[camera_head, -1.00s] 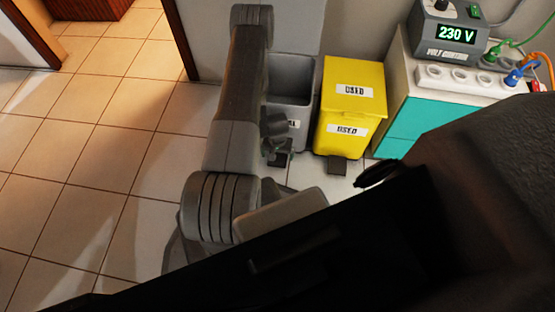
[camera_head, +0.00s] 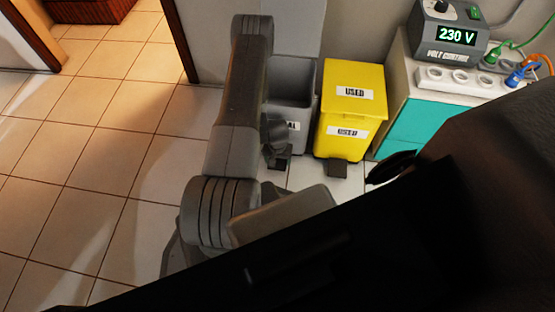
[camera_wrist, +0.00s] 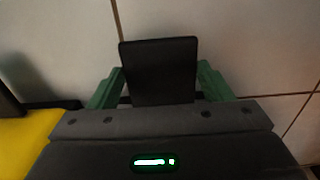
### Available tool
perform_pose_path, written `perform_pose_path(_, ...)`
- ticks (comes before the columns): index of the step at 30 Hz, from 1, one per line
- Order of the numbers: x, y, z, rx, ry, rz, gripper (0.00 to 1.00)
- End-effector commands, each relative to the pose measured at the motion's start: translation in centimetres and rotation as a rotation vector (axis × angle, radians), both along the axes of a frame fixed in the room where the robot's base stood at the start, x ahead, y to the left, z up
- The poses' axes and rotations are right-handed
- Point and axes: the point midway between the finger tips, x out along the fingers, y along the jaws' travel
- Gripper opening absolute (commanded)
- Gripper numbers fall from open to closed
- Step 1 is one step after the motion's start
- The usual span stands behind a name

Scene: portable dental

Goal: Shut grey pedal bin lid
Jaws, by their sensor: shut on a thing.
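The grey pedal bin (camera_head: 302,112) stands left of the yellow bin in the head view. Its top is open and I see into it. A pale grey upright panel (camera_head: 295,30) rises behind the opening; I cannot tell whether it is the raised lid. My arm hides the bin's left side. In the wrist view, my gripper (camera_wrist: 160,80) has its green fingers on either side of a dark flat plate (camera_wrist: 160,58), which appears to be the grey bin's pedal. The fingers are closed on it. In the head view the pedal shows low in front of the bin, under my wrist.
A closed yellow bin (camera_head: 348,112) stands close on the right, with its own dark pedal (camera_head: 337,169). Further right is a white and teal cabinet (camera_head: 410,128) with a power strip, cables and a voltage unit (camera_head: 447,35). Tiled floor (camera_head: 90,180) is clear on the left.

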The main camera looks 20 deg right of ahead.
Motion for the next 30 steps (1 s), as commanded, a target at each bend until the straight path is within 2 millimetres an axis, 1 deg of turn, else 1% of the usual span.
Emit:
perform_pose_path(1,-0.1,0.0,-0.6,0.002,0.003,0.000,0.32)
perform_pose_path(8,-0.2,0.1,-0.6,0.002,0.006,0.000,0.32)
perform_pose_path(9,-0.2,0.1,-0.6,0.002,0.006,0.000,0.80)
perform_pose_path(11,-0.1,0.1,-0.6,0.002,0.006,0.000,0.92)
perform_pose_path(12,-0.1,0.1,-0.6,0.002,0.005,0.000,0.95)
perform_pose_path(20,0.0,0.0,-0.4,0.002,0.003,0.000,0.95)
perform_pose_path(23,0.0,0.0,0.3,0.001,0.002,0.000,0.95)
perform_pose_path(26,0.0,0.0,2.0,0.001,0.001,0.000,0.95)
perform_pose_path(30,0.0,0.0,5.3,0.001,0.001,0.000,0.95)
